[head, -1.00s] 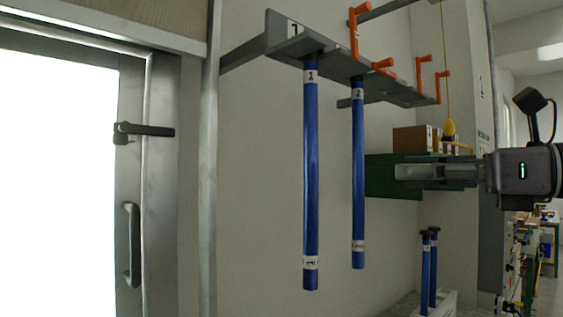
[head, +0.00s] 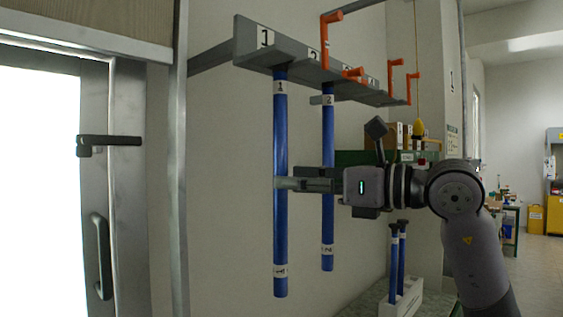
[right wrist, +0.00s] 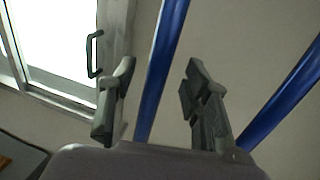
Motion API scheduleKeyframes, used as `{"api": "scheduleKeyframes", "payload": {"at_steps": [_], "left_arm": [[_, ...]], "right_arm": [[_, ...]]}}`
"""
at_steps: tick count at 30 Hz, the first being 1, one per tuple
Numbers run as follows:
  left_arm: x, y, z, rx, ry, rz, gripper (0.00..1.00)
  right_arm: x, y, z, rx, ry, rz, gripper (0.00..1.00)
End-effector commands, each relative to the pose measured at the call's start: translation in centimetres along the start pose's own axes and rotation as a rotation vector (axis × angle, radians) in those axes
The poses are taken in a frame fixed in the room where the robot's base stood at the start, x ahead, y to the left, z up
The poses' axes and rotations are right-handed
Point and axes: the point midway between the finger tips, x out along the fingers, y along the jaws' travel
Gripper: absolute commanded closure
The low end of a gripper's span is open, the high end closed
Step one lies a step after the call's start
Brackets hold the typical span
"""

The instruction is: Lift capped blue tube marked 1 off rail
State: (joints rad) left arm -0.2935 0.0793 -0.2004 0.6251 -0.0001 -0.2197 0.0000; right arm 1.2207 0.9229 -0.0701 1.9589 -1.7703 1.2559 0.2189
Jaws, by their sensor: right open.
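The blue tube marked 1 (head: 280,135) hangs upright from the grey rail (head: 300,70), in the slot nearest the 1 plate. Its dark top meets the rail, and a white label sits near each end. My right gripper (head: 287,184) is at the tube's mid-height, coming from the right, with its fingertips overlapping the tube. In the right wrist view the tube (right wrist: 163,65) shows between the two spread fingers, with gaps on both sides; how deep it lies between them is unclear. My left gripper is out of view.
The blue tube marked 2 (head: 327,140) hangs just right, partly behind my right gripper. Orange hooks (head: 325,42) stand along the rail. Two dark-capped blue tubes (head: 394,262) stand in a white holder (head: 402,302) below. A metal-framed door (head: 125,200) is at left.

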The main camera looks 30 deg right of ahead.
Motion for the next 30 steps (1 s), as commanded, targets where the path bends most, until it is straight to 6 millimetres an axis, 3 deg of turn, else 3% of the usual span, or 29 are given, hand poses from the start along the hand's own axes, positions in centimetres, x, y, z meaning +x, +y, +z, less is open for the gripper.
{"api": "scheduleKeyframes", "payload": {"at_steps": [1,6,15,30], "left_arm": [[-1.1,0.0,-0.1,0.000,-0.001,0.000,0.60],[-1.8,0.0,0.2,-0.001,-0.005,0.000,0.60],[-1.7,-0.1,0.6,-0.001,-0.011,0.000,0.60],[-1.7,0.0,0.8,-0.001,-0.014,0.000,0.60]], "right_arm": [[1.0,0.1,0.6,0.003,0.002,0.005,0.56],[3.0,0.1,0.4,0.002,0.002,0.003,0.56],[3.4,0.0,0.1,0.000,0.001,0.001,0.57],[3.3,0.1,0.2,0.001,0.001,0.001,0.90]]}}
